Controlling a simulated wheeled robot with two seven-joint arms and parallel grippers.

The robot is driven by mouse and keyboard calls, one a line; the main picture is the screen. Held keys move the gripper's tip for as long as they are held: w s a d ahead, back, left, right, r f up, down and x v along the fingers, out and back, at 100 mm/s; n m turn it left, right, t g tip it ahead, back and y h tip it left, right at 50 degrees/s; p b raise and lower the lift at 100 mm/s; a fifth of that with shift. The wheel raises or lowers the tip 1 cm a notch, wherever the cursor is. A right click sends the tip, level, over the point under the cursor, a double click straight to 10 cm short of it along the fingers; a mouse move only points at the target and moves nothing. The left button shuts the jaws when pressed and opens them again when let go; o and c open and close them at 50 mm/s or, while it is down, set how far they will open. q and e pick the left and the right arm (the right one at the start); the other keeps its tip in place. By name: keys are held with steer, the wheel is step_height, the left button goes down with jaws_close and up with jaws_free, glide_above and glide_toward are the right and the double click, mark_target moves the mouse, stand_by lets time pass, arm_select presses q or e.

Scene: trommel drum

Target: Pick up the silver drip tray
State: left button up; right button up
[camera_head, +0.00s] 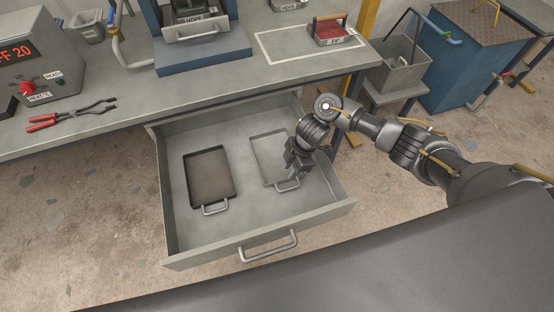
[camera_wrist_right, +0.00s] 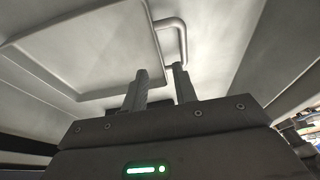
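The silver drip tray (camera_head: 266,152) lies in the right half of the open drawer, beside a dark brown tray (camera_head: 209,175). My right gripper (camera_head: 293,170) is down in the drawer over the silver tray's front right part, near its handle, and hides part of it. In the right wrist view the silver tray (camera_wrist_right: 85,48) and its bent handle (camera_wrist_right: 182,38) show just beyond my fingertips (camera_wrist_right: 160,74). The two fingers stand apart with nothing seen between them. The right finger's tip is close to the handle's end; I cannot tell if they touch. My left gripper is out of view.
The grey drawer (camera_head: 262,226) is pulled out under the workbench (camera_head: 170,105), with walls around the trays. Red-handled pliers (camera_head: 70,116) and a control box (camera_head: 40,65) sit on the bench. Bare drawer floor lies between the trays.

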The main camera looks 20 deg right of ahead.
steer(key=x, duration=0.4)
steer(key=shift+d+f, duration=0.2)
steer(key=shift+d, duration=0.05)
steer(key=shift+a+f, duration=0.1)
steer(key=shift+f, duration=0.4)
jaws_close()
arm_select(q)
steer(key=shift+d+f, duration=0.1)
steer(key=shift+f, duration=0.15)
arm_select(e)
steer(key=shift+r, duration=0.1)
